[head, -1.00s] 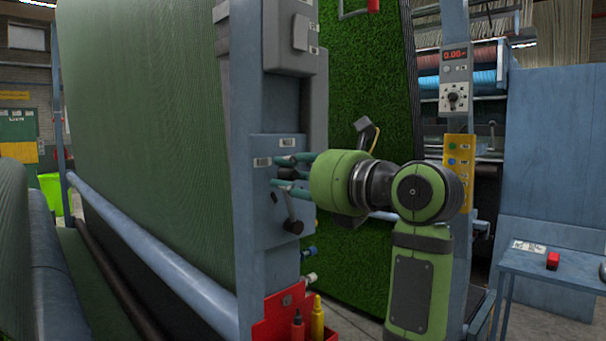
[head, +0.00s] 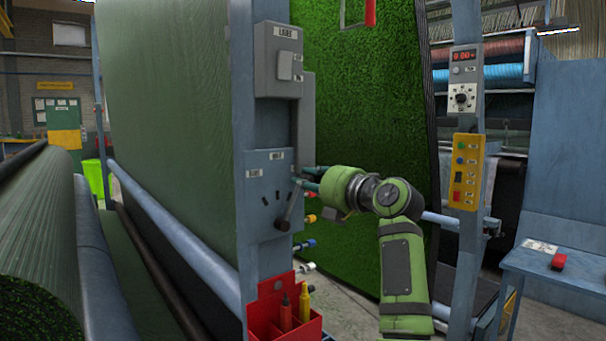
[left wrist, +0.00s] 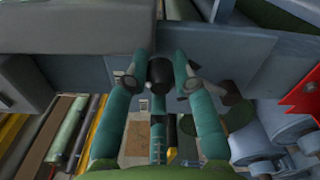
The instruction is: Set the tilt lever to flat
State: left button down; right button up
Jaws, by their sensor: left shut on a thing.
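A blue-grey control panel (head: 256,222) on the machine's upright carries slots and levers. My left gripper (head: 304,180) is at the panel's right edge in the head view. In the left wrist view its green fingers (left wrist: 160,82) are closed around a black knob (left wrist: 160,70), which looks like a lever's end. A second lever (head: 290,208) with a dark knob hangs free just below the gripper; its knob (left wrist: 228,92) shows right of the fingers in the wrist view. The labels are too small to read, so I cannot tell which lever is the tilt lever. My right gripper is not in view.
A red bin (head: 272,300) with bottles hangs below the panel. Coloured valve knobs (head: 308,243) stick out beneath my gripper. Green turf (head: 350,90) hangs behind it. A yellow button box (head: 466,170) and a blue table (head: 570,275) stand at the right.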

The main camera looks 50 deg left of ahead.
pick_arm(q)
jog(key=shift+w+m, duration=0.4)
jog(key=shift+m, duration=0.1)
jog(key=c, duration=1)
grip_release()
jog(key=shift+w, duration=0.1)
jog(key=shift+w+f, duration=0.1)
jog(key=shift+f, duration=0.05)
jog(key=shift+d, duration=0.1)
jog(key=s+d, duration=0.1)
jog(key=d, duration=1.1)
jog(key=shift+a, duration=0.1)
